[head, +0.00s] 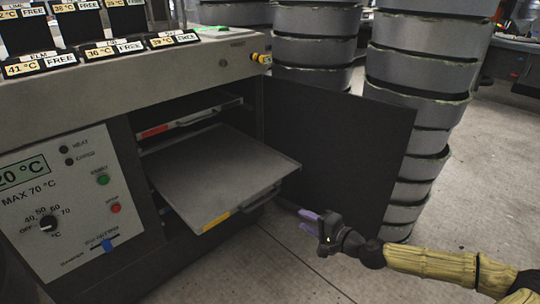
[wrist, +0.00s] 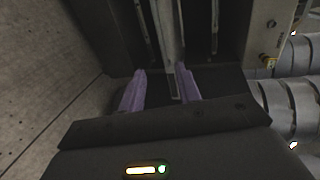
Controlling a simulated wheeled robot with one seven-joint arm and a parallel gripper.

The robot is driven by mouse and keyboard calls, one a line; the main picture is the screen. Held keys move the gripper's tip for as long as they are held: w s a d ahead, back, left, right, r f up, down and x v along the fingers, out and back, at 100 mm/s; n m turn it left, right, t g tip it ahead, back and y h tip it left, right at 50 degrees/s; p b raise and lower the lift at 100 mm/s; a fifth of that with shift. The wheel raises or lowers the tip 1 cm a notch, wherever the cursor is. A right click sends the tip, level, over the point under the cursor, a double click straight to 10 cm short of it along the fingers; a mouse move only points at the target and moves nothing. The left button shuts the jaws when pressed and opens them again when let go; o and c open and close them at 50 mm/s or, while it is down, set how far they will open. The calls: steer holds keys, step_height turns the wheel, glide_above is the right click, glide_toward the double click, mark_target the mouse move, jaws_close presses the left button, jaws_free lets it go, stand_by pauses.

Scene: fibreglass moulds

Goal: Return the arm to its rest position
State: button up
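My gripper (head: 309,222) is at the lower right in the head view, in front of the oven's open door. Its two purple fingers are spread apart and hold nothing. In the wrist view my gripper (wrist: 160,92) also shows open, with the edge of a shelf (wrist: 168,40) beyond the fingers. My arm reaches in from the lower right corner. The pulled-out grey shelf (head: 215,165) with a yellow mark on its front edge is to the left of my gripper, apart from it in the head view.
The oven's control panel (head: 62,205) is at left. A second shelf with a red mark (head: 190,120) is above the pulled-out one. The dark door (head: 340,150) stands open. Stacks of grey moulds (head: 425,70) stand behind it. Labelled signs (head: 40,65) line the top. Floor (head: 480,195) at right is clear.

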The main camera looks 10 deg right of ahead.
steer(key=s+a+f+n+g, duration=0.3)
steer(key=a+f+g, duration=0.2)
steer(key=a, duration=0.2)
steer(key=s+a+f+n+g+h+p, duration=0.1)
steer(key=s+f+n+g+h, duration=0.15)
steer(key=s, duration=0.25)
steer(key=s+f+n+g+h+p, duration=0.1)
steer(key=s+n+g+h, duration=0.1)
steer(key=s+n+g, duration=0.25)
steer(key=s+d+r+n+t+h+p, duration=0.1)
steer(key=s+r+h, duration=0.15)
steer(key=r, duration=0.55)
steer(key=s+d+r+t+h+p, duration=0.15)
steer(key=s+r, duration=0.25)
steer(key=r, duration=0.4)
step_height(320, 180, up, 37)
steer(key=p, duration=3.7)
steer(key=shift+a+g, duration=0.4)
steer(key=shift+g, duration=0.05)
steer(key=shift+w, duration=0.1)
steer(key=shift+w, duration=0.1)
